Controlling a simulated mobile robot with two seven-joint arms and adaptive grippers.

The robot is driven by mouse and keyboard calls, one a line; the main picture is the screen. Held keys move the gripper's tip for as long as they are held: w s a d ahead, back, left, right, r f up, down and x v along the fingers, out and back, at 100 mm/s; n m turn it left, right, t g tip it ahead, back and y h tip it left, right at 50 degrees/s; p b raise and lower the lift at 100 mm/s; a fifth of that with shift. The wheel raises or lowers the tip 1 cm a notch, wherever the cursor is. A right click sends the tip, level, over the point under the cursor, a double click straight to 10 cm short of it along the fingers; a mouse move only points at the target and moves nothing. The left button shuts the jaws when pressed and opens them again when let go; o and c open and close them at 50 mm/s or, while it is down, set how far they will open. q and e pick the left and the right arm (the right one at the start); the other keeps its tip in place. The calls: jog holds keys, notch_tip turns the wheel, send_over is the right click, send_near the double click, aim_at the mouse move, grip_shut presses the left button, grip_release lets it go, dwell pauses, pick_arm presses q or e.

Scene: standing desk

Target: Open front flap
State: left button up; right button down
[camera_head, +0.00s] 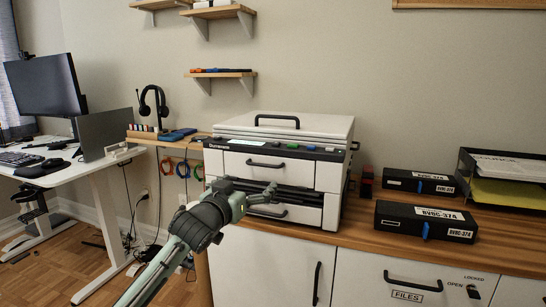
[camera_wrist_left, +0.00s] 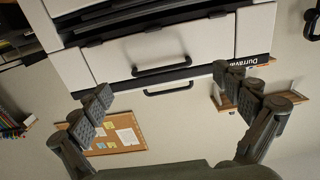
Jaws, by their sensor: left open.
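A white printer (camera_head: 225,165) with a black control strip stands on the wooden cabinet top. Its front flap (camera_head: 300,172) is shut and carries a black bar handle (camera_head: 265,163). In the left wrist view, the picture is upside down and the flap handle (camera_wrist_left: 162,70) lies between the spread fingers, farther off and untouched. My left gripper (camera_head: 255,196) is open and empty, in front of the printer just below the flap handle. It also shows in the left wrist view (camera_wrist_left: 168,92). The gripper and forearm hide part of the lower front. My right gripper is out of view.
A lower drawer handle (camera_head: 267,212) sits below the dark slot; a lid handle (camera_head: 277,120) is on top. Black boxes (camera_head: 402,221) and a paper tray (camera_head: 505,178) stand right of the printer. A white desk (camera_head: 85,170) is at left.

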aim_at(263, 166)
pick_arm(q)
jog(key=w+d, duration=0.1)
jog(key=w, duration=0.1)
jog(key=w+r, duration=0.1)
jog(key=w, duration=0.2)
jog(key=w+d+r, duration=0.1)
jog(key=w, duration=0.1)
jog(key=shift+w+d+p, duration=0.2)
jog(key=shift+d+p, duration=0.1)
jog(key=shift+d, duration=0.05)
jog(key=shift+w+d, duration=0.15)
jog(key=shift+w, duration=0.25)
jog(key=shift+f, duration=0.1)
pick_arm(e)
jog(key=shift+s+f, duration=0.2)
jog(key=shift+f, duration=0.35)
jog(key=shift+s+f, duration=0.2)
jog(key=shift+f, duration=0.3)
pick_arm(q)
jog(key=shift+c, duration=0.2)
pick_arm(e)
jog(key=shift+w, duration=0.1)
pick_arm(q)
jog(key=shift+c, duration=1.2)
jog(key=c, duration=1.1)
jog(key=shift+f, duration=0.1)
